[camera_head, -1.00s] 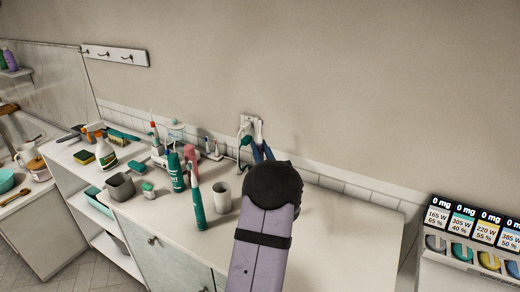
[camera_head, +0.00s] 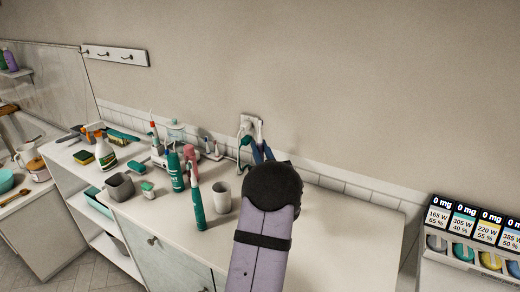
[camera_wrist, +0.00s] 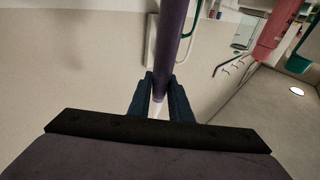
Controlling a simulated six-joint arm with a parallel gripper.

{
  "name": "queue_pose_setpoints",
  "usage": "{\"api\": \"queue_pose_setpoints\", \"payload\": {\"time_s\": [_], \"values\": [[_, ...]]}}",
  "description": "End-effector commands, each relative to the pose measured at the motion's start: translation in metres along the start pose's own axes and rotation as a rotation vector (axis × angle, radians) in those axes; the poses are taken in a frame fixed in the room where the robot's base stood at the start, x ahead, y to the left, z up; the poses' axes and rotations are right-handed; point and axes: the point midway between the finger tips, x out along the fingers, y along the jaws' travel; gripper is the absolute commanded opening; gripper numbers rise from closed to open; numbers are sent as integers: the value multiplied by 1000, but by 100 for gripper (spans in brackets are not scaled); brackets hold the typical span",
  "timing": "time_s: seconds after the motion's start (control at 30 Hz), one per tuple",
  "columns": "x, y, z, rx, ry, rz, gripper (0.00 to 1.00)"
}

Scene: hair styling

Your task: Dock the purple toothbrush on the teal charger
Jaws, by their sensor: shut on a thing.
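My gripper (camera_head: 259,149) has blue fingers and reaches toward the back wall, just below the outlet. In the wrist view my gripper (camera_wrist: 161,88) is shut on the purple toothbrush (camera_wrist: 172,40), whose purple shaft runs up the picture and turns pale between the fingers. In the head view the toothbrush is mostly hidden, and I cannot make it out surely. I cannot clearly pick out the teal charger. A thin teal cord (camera_head: 240,157) hangs below the outlet, left of my fingers, and its end is not clear.
A teal bottle (camera_head: 176,172) stands behind. The outlet (camera_head: 247,121) holds white plugs. The counter right of my arm is clear. A stand with labels (camera_head: 465,235) is at far right.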

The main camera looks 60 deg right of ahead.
Motion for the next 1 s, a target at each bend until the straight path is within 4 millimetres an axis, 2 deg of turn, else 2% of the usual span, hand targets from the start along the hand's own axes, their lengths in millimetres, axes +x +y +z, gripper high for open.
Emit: {"api": "queue_pose_setpoints", "payload": {"time_s": [0.63, 0.67, 0.7, 1.0], "values": [[-2, 0, 12, 0, 2, 0, 2], [-2, 0, 11, -1, 2, 0, 20], [-2, 0, 11, -1, 2, 0, 26], [-2, 0, 12, 0, -1, 0, 26]]}}
